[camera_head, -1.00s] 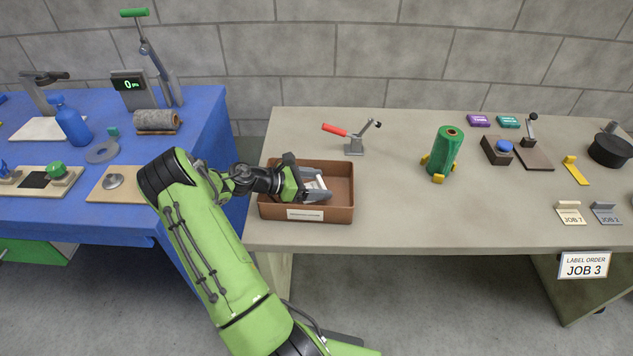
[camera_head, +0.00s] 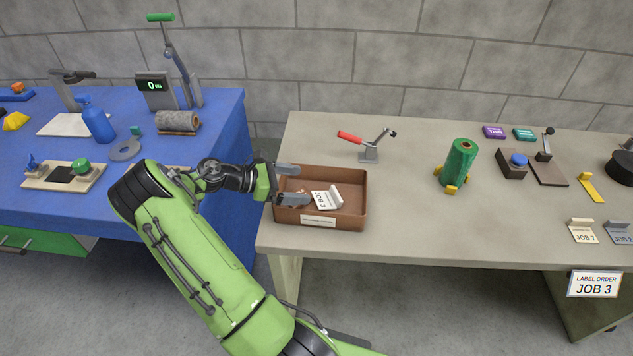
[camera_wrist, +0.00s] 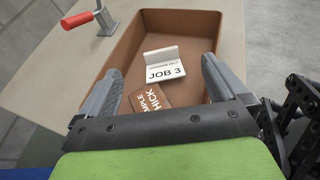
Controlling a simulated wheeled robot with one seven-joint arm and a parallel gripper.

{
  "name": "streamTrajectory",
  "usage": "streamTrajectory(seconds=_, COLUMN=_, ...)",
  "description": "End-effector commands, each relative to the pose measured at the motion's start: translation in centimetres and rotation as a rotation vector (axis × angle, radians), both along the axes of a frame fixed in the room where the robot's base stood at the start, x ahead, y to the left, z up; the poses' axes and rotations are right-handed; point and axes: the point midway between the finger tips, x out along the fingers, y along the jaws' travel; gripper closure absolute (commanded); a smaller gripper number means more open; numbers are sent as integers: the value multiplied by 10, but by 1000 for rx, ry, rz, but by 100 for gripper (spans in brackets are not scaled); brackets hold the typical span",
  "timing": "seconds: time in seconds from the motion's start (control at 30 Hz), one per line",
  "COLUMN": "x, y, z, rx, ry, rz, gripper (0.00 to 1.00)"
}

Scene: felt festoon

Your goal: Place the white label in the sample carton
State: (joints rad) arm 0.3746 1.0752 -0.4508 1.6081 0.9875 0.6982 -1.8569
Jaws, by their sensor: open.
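The white label (camera_head: 327,199), marked JOB 3, lies inside the brown sample carton (camera_head: 350,217). In the wrist view the label (camera_wrist: 165,68) rests on the carton floor, apart from both fingers. A brown piece with white lettering (camera_wrist: 147,97) lies beside it, nearer my gripper. My gripper (camera_head: 290,184) is open and empty at the carton's left side, its fingertips over the carton. In the wrist view the open fingers (camera_wrist: 160,85) stand either side of the lettered piece. The carton (camera_wrist: 205,28) has a pale sticker on its front wall in the head view.
A red-handled clamp (camera_head: 368,148) stands behind the carton. A green roll (camera_head: 459,163) in a yellow holder stands to the right. JOB 7 label (camera_head: 583,231) and a grey label (camera_head: 619,232) stand at the right.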

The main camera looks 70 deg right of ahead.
Motion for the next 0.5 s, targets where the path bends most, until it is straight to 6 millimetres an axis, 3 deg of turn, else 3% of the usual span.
streamTrajectory(seconds=0.1, x=10, y=6, z=6, rx=-1, ry=1, rz=0, gripper=1)
streamTrajectory(seconds=0.37, x=12, y=8, z=6, rx=-1, ry=-4, rz=-1, gripper=1)
streamTrajectory(seconds=0.5, x=27, y=24, z=17, rx=-14, ry=-152, rz=-11, gripper=1)
